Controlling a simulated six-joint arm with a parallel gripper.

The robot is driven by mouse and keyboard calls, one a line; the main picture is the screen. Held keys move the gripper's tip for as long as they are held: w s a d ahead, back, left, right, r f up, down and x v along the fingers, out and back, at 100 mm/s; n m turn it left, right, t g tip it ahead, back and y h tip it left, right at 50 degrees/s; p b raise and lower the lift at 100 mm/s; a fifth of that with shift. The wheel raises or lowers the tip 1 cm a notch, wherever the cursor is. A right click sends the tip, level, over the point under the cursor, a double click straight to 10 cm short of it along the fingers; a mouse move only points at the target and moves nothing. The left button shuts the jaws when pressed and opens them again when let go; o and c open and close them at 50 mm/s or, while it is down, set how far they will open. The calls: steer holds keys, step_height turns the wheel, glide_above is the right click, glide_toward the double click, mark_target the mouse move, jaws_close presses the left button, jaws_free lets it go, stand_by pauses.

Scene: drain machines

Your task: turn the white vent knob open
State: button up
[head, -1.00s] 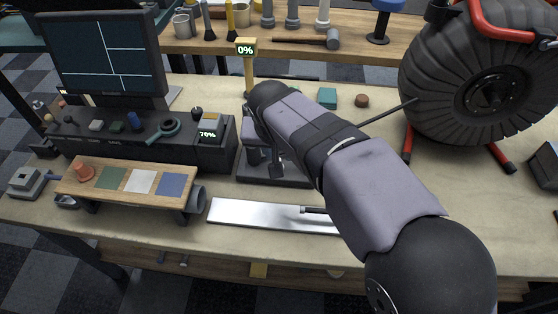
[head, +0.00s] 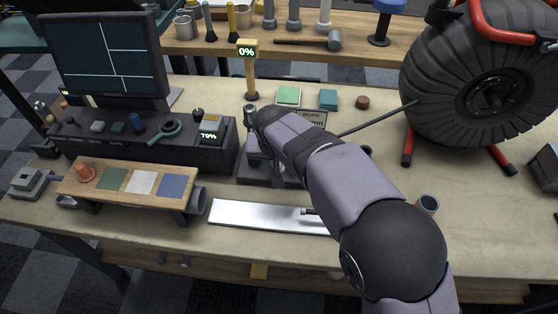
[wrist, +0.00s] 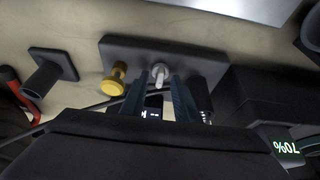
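The white vent knob (wrist: 160,72) shows in the wrist view as a small pale knob on a dark block (wrist: 205,65). My gripper (wrist: 158,88) is open; its two dark fingers lie to either side of the knob in this picture. I cannot tell whether they touch it or how deep they reach. A yellow knob (wrist: 115,80) is on the same block, left of the fingers. In the head view my arm covers most of the block (head: 248,170), and the knob and fingertips are hidden.
A console display (head: 210,130) reads 70%. A black flanged part (wrist: 48,70) stands left of the block in the wrist view.

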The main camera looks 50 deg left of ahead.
steer(key=shift+c, duration=0.7)
jaws_close()
